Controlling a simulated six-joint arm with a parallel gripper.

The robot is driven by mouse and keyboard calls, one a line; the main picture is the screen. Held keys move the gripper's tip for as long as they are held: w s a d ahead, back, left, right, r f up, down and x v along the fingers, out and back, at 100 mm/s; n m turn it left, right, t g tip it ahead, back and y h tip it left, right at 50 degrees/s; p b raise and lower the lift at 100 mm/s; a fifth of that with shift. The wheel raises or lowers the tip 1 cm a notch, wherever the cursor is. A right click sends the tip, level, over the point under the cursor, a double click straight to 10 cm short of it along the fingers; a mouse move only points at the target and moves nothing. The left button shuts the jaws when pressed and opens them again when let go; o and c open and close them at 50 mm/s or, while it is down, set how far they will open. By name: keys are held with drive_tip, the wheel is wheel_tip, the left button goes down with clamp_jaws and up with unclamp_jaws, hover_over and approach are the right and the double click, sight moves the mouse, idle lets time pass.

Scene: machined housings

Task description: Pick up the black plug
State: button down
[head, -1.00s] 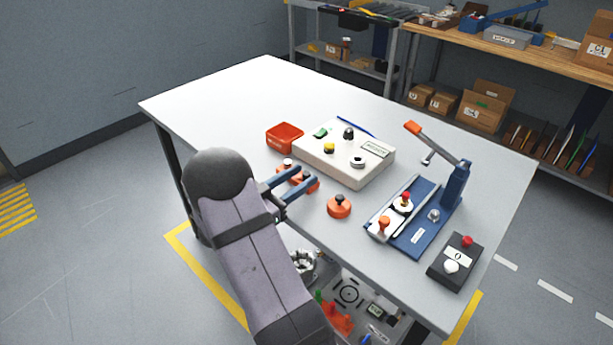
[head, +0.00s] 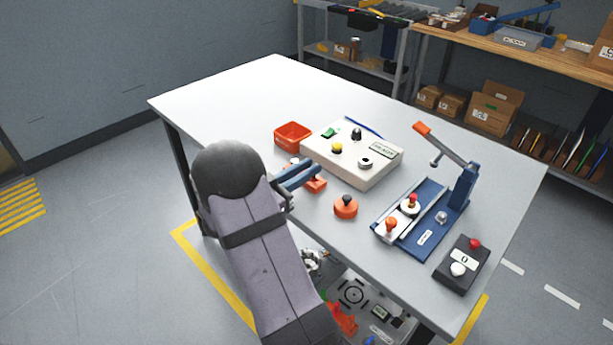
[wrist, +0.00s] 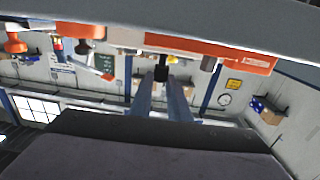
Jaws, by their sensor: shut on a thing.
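In the wrist view, which appears upside down, a small black plug (wrist: 161,73) sits between my fingertips, against an orange holder block (wrist: 225,52). My gripper (wrist: 164,82) is shut on the plug. I cannot tell whether the plug is clear of the holder. In the head view my gripper (head: 310,176) is low over the orange holder (head: 317,185) near the table's front edge, fingers close together. The plug is hidden there by the fingers.
An orange round base with a black knob (head: 346,207) stands to the right of my gripper. Behind are a red-orange bin (head: 293,132) and a white control box (head: 352,165). A blue clamp fixture (head: 430,238) and dark button box (head: 462,264) stand right. The table's far left is clear.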

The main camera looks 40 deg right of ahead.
wheel_tip(320, 180, up, 7)
drive_tip(key=shift+r, duration=0.15)
